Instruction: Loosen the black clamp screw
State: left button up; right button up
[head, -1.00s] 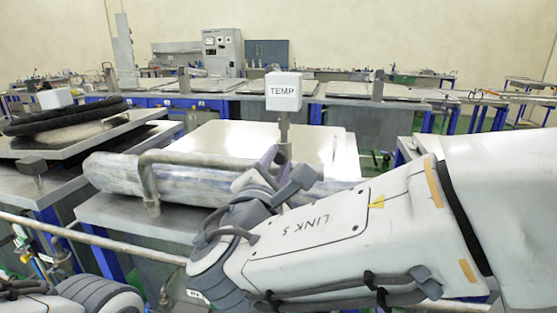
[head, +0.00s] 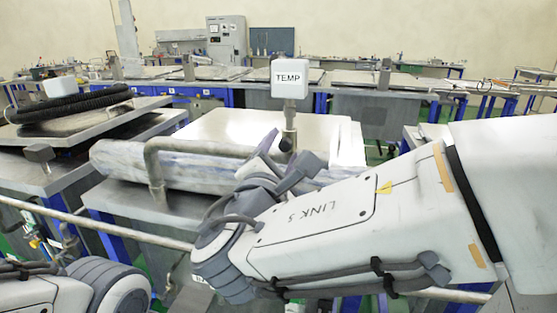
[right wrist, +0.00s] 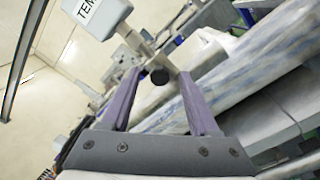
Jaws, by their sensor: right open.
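The black clamp screw (head: 287,143) is a small round dark knob on the metal post under the white TEMP box (head: 290,78). In the right wrist view the knob (right wrist: 159,77) shows between the fingertips, with a gap on each side. My right gripper (head: 276,150) is open and empty, its purple fingers pointing at the post. In the right wrist view the tips of my right gripper (right wrist: 160,82) flank the knob without visible contact; exact depth is hard to tell. Part of my left arm shows at the lower left, but its gripper is out of view.
A flat metal lid (head: 225,127) is behind. A black hose (head: 70,107) rests on the left bench. A long rail (head: 110,229) crosses in front.

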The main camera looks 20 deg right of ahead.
jog(key=shift+s+a, duration=0.35)
jog(key=v, duration=0.9)
jog(key=shift+s, duration=0.2)
